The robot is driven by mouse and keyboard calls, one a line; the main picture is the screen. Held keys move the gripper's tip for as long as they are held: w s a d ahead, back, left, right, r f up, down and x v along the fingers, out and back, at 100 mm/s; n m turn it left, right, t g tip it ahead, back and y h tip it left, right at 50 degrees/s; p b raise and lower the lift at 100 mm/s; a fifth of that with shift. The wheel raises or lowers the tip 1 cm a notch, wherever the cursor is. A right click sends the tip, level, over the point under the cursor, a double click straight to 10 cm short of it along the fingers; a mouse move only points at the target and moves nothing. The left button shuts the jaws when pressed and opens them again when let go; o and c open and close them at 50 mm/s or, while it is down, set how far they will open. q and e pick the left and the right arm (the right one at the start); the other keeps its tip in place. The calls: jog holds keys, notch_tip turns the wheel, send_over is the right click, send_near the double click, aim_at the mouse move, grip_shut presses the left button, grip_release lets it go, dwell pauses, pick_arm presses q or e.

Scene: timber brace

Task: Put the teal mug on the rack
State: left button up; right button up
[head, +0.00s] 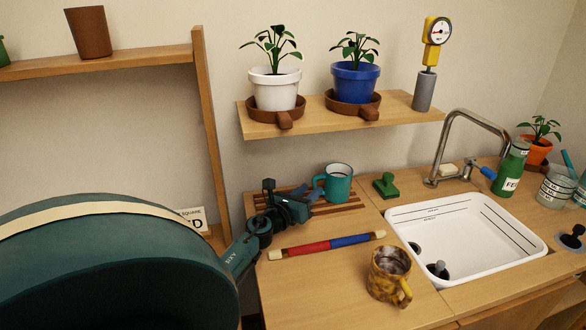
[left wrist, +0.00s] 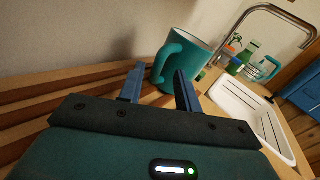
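The teal mug (head: 340,186) stands upright on the right end of the slatted wooden rack (head: 350,207). It also shows in the left wrist view (left wrist: 194,52), with its handle towards my left gripper. My left gripper (head: 318,190) is low over the rack, just left of the mug. In the left wrist view its two blue fingers (left wrist: 155,78) are apart, with the mug's handle seen between and just beyond the tips. I cannot tell whether a finger touches the handle. My right gripper is not in view.
A red and blue rod (head: 326,244) and a brown-yellow mug (head: 388,274) are in front of the rack. A green stamp-like object (head: 386,185) is to its right, beside the white sink (head: 470,236). A shelf (head: 345,116) with two potted plants hangs above.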

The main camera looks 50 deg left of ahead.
pick_arm(q)
jog(key=s, duration=0.3)
jog(key=s+d, duration=0.1)
jog(key=s, duration=0.3)
jog(key=s+d, duration=0.1)
jog(key=s, duration=0.2)
jog(key=shift+s+b, duration=0.15)
jog(key=shift+b, duration=0.15)
